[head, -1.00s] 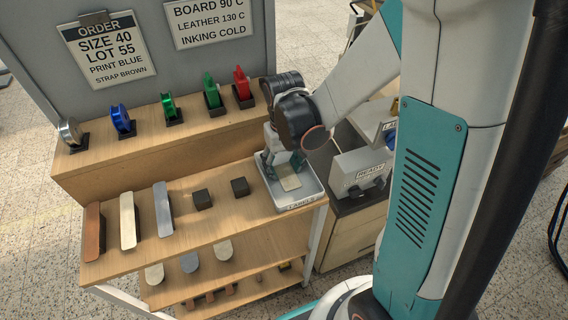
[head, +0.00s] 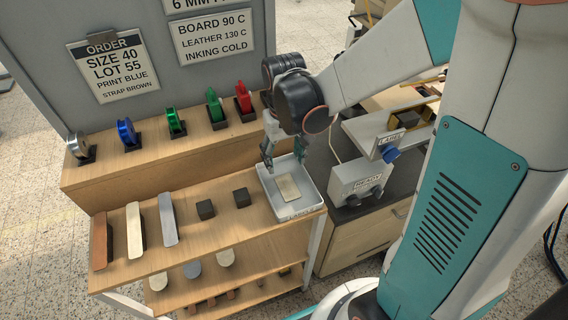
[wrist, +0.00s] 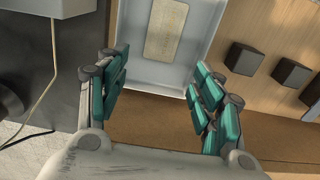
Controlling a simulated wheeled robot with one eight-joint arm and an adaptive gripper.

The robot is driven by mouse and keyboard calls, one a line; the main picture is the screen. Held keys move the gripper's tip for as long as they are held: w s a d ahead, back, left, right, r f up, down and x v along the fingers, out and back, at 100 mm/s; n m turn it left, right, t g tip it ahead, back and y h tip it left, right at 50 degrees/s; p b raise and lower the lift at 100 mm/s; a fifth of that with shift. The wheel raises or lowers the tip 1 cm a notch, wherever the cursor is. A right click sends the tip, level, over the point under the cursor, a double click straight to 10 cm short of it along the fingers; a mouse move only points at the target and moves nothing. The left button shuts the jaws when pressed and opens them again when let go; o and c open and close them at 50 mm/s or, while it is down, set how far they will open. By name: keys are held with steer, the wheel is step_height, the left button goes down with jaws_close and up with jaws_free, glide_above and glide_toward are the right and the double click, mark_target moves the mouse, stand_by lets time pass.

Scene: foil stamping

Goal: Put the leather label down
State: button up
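The leather label (head: 288,188) is a pale tan rectangle lying flat in the white labels tray (head: 309,194) at the right end of the shelf top. In the wrist view the label (wrist: 166,30) lies on the tray floor, beyond my fingertips. My gripper (head: 284,158) is above the back edge of the tray, with its teal fingers spread. In the wrist view my gripper (wrist: 160,75) is open, and nothing is between the fingers. The label is apart from the fingers.
Two dark blocks (head: 206,209) and several strap strips (head: 168,219) lie left of the tray. Colored foil rolls (head: 175,122) stand on the raised shelf behind. A machine box marked READY (head: 355,184) stands right of the tray.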

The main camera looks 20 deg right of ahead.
steer(key=s+r+t, duration=0.3)
steer(key=s+r, duration=0.2)
steer(key=r, duration=0.3)
steer(key=s+r+t+p, duration=0.1)
steer(key=s+r+t, duration=0.3)
steer(key=r, duration=0.3)
steer(key=shift+s+r, duration=0.35)
steer(key=shift+s, duration=0.45)
steer(key=shift+d, duration=0.1)
